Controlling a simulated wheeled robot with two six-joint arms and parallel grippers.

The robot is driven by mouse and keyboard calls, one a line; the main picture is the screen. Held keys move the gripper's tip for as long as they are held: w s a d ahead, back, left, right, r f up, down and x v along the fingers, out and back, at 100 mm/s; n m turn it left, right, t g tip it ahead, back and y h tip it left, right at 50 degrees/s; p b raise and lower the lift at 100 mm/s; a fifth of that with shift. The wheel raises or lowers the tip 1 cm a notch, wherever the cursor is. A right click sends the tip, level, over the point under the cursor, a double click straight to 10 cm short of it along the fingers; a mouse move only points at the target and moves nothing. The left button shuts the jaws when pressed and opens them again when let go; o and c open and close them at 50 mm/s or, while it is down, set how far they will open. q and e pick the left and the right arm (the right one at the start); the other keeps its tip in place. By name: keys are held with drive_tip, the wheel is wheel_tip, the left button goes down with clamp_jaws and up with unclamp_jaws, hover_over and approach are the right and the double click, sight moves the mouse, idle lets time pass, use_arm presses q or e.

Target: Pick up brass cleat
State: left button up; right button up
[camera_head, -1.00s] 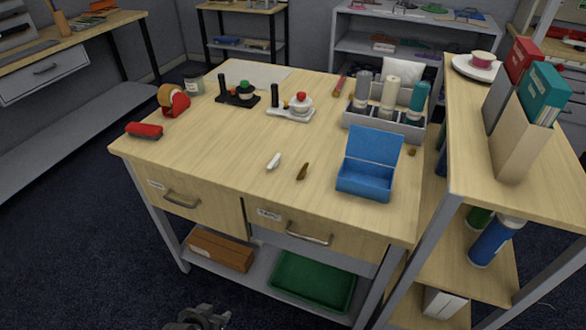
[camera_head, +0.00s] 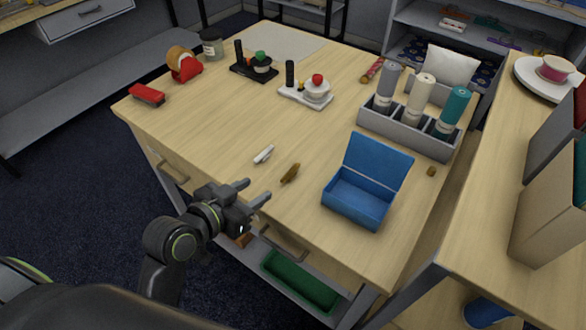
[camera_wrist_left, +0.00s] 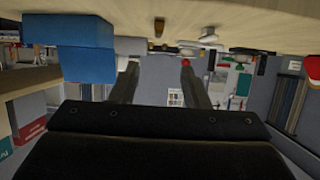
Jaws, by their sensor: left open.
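The brass cleat (camera_head: 290,173) lies on the wooden table top, between a small white piece (camera_head: 264,154) and the open blue box (camera_head: 358,197). My left gripper (camera_head: 255,191) is open and empty at the table's front edge. It is to the left of the cleat in the head view, apart from it. In the left wrist view, which looks upside down, the cleat (camera_wrist_left: 158,25) shows near the top, beyond the gap between the open fingers (camera_wrist_left: 158,72). The blue box (camera_wrist_left: 85,48) is at the left there. My right gripper is not in view.
A tape dispenser (camera_head: 187,68), a red stapler-like object (camera_head: 147,95) and two small stands are further left. A small brownish piece (camera_head: 431,171) lies near the right edge.

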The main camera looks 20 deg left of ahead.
sight(292, 170)
use_arm(q)
drive_tip(key=x, duration=0.3)
drive_tip(key=shift+w+d+f, duration=0.1)
drive_tip(key=shift+w+d, duration=0.05)
drive_tip(key=shift+w, duration=0.15)
drive_tip(key=x, duration=0.6)
drive_tip(key=shift+p, duration=0.4)
drive_tip(key=shift+w+d+f, duration=0.3)
drive_tip(key=shift+w, duration=0.25)
drive_tip(key=shift+p+x, duration=0.45)
drive_tip(key=shift+x, duration=1.6)
drive_tip(key=shift+f, duration=0.15)
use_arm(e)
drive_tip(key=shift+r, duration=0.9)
use_arm(q)
drive_tip(key=shift+s, duration=0.1)
drive_tip(key=shift+c, duration=0.3)
clamp_jaws()
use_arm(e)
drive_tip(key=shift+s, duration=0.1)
